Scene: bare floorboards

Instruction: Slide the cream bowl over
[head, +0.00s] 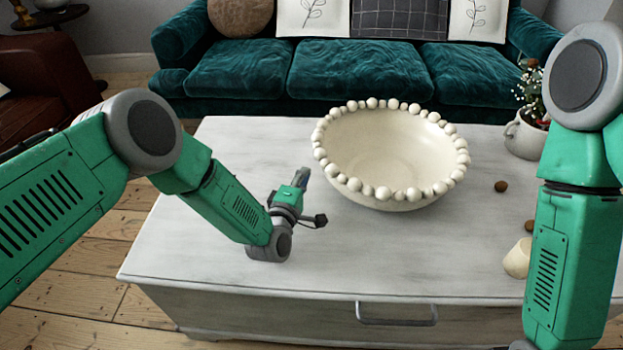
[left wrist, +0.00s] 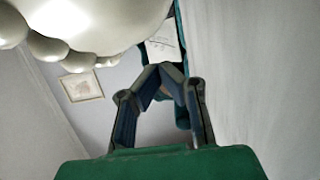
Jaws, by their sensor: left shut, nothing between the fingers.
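The cream bowl (head: 380,155), with round beads along its rim, stands upright on the whitewashed chest (head: 230,160), right of the middle. Its beaded rim (left wrist: 60,50) fills the upper left of the left wrist view. My left gripper (head: 304,174) is low over the chest, just left of the bowl. Its fingertips (left wrist: 162,72) meet with nothing between them. I cannot tell whether they touch the bowl. My right arm comes down on the right side of the head view; its gripper is out of sight.
A white pot with flowers (head: 526,135) stands at the chest's right. Small brown balls (head: 501,186) and a cream cup-like piece (head: 517,258) lie on the right side, partly behind my right arm. A teal sofa (head: 345,72) stands behind. The chest's left part is clear.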

